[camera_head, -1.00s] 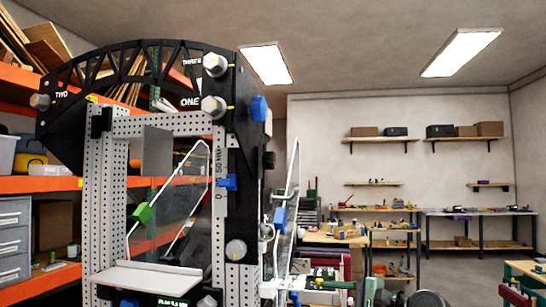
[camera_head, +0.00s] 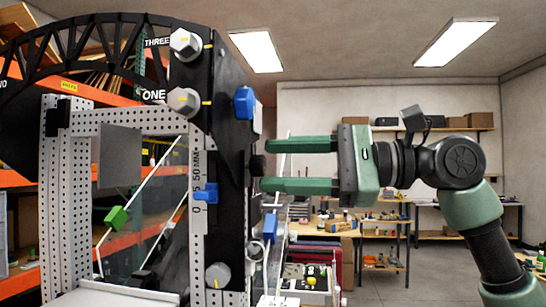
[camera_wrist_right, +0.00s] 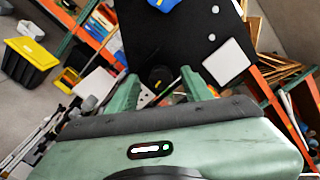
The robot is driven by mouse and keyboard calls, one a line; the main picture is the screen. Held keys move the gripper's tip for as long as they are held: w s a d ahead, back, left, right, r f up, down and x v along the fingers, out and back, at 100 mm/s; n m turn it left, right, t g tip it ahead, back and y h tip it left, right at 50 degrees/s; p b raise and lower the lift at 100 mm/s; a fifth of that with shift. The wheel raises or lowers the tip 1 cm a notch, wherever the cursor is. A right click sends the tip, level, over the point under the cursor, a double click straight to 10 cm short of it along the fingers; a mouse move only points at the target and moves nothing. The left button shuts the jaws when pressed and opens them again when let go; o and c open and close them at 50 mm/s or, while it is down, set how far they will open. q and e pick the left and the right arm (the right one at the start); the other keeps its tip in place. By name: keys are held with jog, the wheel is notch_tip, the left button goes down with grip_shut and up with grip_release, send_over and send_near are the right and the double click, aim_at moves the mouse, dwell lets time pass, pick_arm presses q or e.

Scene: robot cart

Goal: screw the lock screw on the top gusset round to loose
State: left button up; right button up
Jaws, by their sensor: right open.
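The top gusset (camera_head: 228,100) is a black plate on the upper right of the perforated metal frame. A small dark round knob (camera_head: 257,165), which looks like the lock screw, sticks out from its right side; no label shows on it. My right gripper (camera_head: 267,166) comes in from the right, open, its two green fingers level with the knob, one above and one below. In the right wrist view the dark knob (camera_wrist_right: 160,76) sits between the fingertips, partly in shadow; I cannot tell whether they touch it. My left gripper is not in view.
A blue knob (camera_head: 244,103) is on the gusset just above the right gripper's fingers. Grey knobs (camera_head: 185,44) with yellow marks are at THREE and ONE. Workbenches (camera_head: 380,225) stand behind.

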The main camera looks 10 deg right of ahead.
jog(key=shift+w+a, duration=0.3)
jog(key=shift+a, duration=0.3)
jog(key=shift+s, duration=0.1)
grip_shut()
